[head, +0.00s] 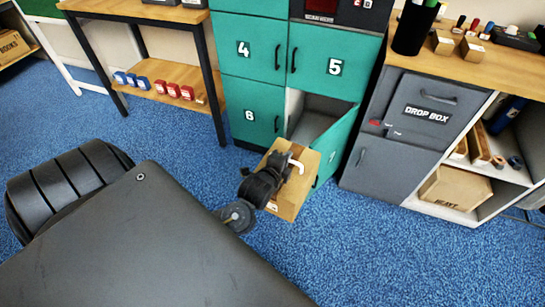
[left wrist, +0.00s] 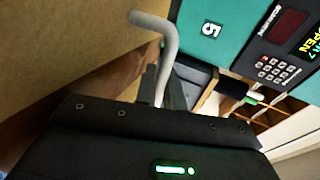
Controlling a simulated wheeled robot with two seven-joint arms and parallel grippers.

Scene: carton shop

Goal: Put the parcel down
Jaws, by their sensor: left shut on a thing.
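A brown cardboard parcel (head: 293,193) with a pale bent handle (head: 296,164) is in front of the locker bank. My left gripper (head: 281,170) is shut on that handle, and the parcel appears to hang above the floor. In the left wrist view the parcel (left wrist: 60,50) fills the left side, and its handle (left wrist: 168,50) runs down between the fingers (left wrist: 165,92). Behind the parcel, a low locker compartment (head: 312,118) stands open. Its teal door (head: 331,148) is swung outward, close to the parcel's right side. My right gripper is not in view.
Closed locker doors 4 (head: 243,48), 5 (head: 334,67) and 6 (head: 249,115) surround the opening. The locker's display (left wrist: 305,45) shows "OPEN". A grey drop box (head: 420,112) stands at right, a wooden shelf table (head: 160,75) at left. Blue carpet (head: 370,250) is clear in front.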

